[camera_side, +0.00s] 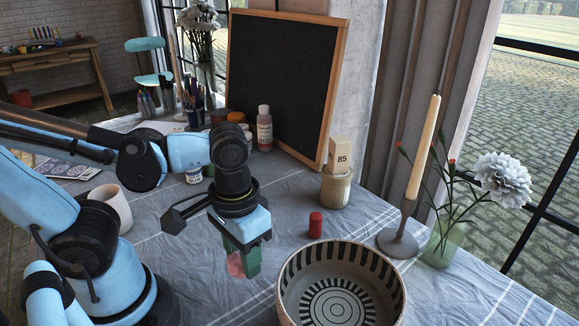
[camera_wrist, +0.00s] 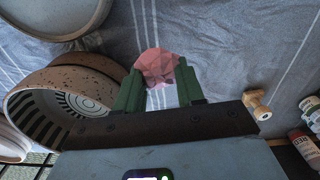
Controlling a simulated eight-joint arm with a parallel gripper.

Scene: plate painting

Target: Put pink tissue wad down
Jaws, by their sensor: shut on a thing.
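A pink tissue wad (camera_wrist: 157,66) is a crumpled, faceted lump between the green fingers of my gripper (camera_wrist: 158,88) in the wrist view. In the side view the wad (camera_side: 235,265) shows at the tips of my gripper (camera_side: 241,262), partly hidden by a finger. My gripper is shut on it and points down over the cloth, left of the striped bowl. I cannot tell from these views how far the wad is above the cloth.
A black-and-cream striped bowl (camera_side: 341,255) stands right of my gripper. A red cylinder (camera_side: 315,225), a candle holder (camera_side: 397,243) and a green vase (camera_side: 443,243) stand behind. A white cup (camera_side: 113,208) is at left. The tablecloth (camera_side: 190,270) around my gripper is clear.

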